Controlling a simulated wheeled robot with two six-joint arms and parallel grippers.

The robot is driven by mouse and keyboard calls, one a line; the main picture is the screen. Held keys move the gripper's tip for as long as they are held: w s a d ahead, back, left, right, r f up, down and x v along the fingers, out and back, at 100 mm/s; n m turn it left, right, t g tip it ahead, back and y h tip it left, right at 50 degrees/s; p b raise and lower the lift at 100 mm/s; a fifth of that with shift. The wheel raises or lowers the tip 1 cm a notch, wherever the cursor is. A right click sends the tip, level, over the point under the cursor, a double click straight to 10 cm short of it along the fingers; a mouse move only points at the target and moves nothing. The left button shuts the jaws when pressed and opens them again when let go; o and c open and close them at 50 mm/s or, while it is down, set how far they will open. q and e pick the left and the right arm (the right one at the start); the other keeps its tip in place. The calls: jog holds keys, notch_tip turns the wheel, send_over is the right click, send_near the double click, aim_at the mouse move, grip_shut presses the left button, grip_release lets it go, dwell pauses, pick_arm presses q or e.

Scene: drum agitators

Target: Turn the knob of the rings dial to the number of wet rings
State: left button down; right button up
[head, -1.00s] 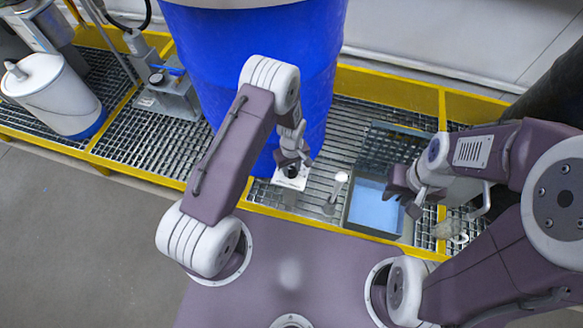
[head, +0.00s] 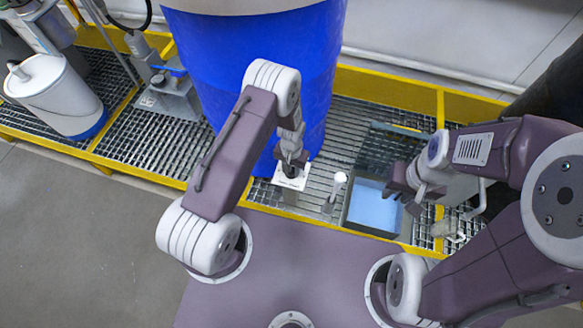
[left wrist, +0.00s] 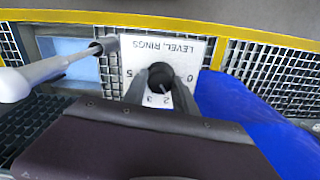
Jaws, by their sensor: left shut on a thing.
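The rings dial is a white plate (head: 293,178) at the front of the blue drum. In the left wrist view the plate (left wrist: 190,50) reads "LEVEL, RINGS" upside down, with 0, 2, 3 and 5 visible. Its dark knob (left wrist: 160,76) stands between the fingers of my left gripper (left wrist: 158,84), which is shut on it. The left gripper (head: 292,168) also shows in the head view. I cannot read the knob's setting surely. My right gripper (head: 404,194) looks open above the blue-bottomed tray (head: 346,212). I cannot make out any wet rings.
A blue drum (head: 255,70) stands behind the dial. A short post with a white knob (head: 339,178) stands between dial and tray, and a white-ended rod (left wrist: 55,68) shows left in the wrist view. A yellow rail (head: 390,85) edges the grating.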

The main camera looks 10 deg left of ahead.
pick_arm(q)
jog(key=shift+m, duration=1.9)
jog(key=c, duration=1)
grip_release()
notch_tip(320, 180, up, 9)
jog(key=shift+r+p, duration=0.1)
jog(key=shift+p, duration=1.1)
